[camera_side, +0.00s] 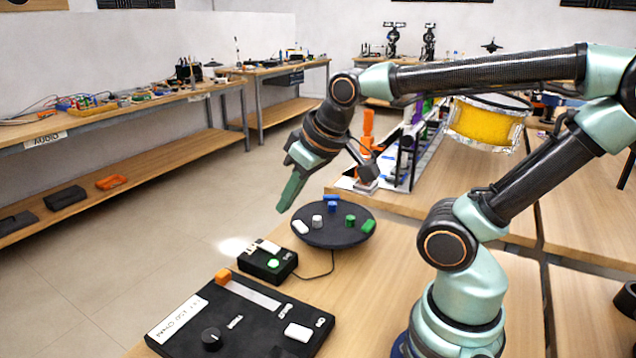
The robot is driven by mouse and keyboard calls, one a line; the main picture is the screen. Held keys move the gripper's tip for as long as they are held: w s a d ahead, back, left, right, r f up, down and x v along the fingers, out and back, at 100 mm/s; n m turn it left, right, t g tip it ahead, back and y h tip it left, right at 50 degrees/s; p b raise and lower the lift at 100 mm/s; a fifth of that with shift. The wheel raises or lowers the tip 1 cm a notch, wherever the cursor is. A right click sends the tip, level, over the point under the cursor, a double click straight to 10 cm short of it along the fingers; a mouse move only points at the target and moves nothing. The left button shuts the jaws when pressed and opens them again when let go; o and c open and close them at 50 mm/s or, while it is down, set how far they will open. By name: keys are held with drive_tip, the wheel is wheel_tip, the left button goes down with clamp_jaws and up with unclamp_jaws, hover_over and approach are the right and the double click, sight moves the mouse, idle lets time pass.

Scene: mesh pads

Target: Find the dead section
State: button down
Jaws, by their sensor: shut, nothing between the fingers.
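A round dark mesh pad (332,237) lies on the wooden table. On it stand two blue pieces (331,203), a white block (300,227) with a pale round peg (317,221), and a green peg (350,220) with a green block (368,226). A cable runs from the pad to a small black box (268,275) with a glowing light and a green button (273,264). My gripper (284,207) is shut and empty. It hangs above and to the left of the pad, apart from it. No pad section is marked as dead in this view.
A black control panel (262,338) with an orange slider (222,277), a knob (212,337) and a white button (298,332) lies at the front. A yellow drum (487,122) and a rack stand behind. Bare table (395,270) lies right of the pad.

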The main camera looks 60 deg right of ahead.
drive_tip(key=shift+s+a+r+n, duration=0.15)
drive_tip(key=shift+s+a+n, duration=0.15)
drive_tip(key=shift+s, duration=0.2)
idle(2.0)
drive_tip(key=h, duration=0.5)
hover_over(333, 197)
wheel_tip(333, 197, down, 7)
drive_tip(key=shift+f, duration=0.2)
drive_tip(key=shift+m, duration=0.4)
drive_tip(key=shift+f, duration=4.35)
